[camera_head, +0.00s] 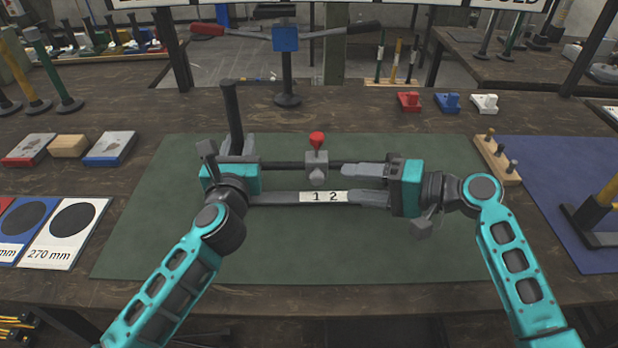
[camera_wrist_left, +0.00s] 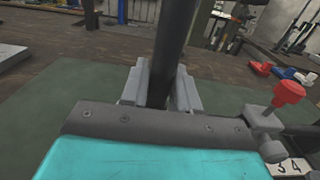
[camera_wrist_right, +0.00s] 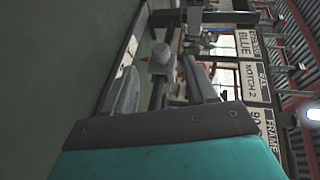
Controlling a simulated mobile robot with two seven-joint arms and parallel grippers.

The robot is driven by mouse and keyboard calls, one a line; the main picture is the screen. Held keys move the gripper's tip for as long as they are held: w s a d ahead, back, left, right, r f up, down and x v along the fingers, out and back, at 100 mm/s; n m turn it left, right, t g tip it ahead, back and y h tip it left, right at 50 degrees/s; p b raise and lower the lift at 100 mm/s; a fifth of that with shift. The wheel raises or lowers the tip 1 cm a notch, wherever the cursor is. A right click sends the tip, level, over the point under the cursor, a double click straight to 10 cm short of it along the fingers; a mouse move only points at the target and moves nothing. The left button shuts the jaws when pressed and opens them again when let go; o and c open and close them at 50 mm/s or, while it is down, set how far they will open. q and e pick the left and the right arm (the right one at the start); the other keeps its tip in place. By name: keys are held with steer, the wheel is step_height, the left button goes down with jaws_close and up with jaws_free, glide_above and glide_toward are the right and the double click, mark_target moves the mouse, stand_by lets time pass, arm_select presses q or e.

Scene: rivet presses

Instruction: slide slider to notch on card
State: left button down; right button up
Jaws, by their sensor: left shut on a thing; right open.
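The slider (camera_head: 317,160) is a grey block with a red knob on a dark horizontal rail, near the mat's middle. A pale strip (camera_head: 325,197) reading "1 2" lies on the bar in front; "3 4" shows in the left wrist view. My left gripper (camera_head: 237,146) is shut on the dark upright post (camera_wrist_left: 172,50) at the rail's left end. My right gripper (camera_head: 347,179) is open, its fingers pointing left just right of the slider; contact cannot be told. The slider's grey end (camera_wrist_right: 160,57) shows between its fingers. A card (camera_wrist_right: 254,82) reads "NOTCH 2".
The press stands on a green mat (camera_head: 150,240). A stand with a blue block (camera_head: 286,38) and red and grey arms rises behind. A peg block (camera_head: 497,160) and a blue mat (camera_head: 560,215) are at right. Number cards (camera_head: 70,233) lie at left.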

mark_target(323, 181)
steer(key=x, duration=1)
steer(key=shift+a+r, duration=0.1)
jaws_close()
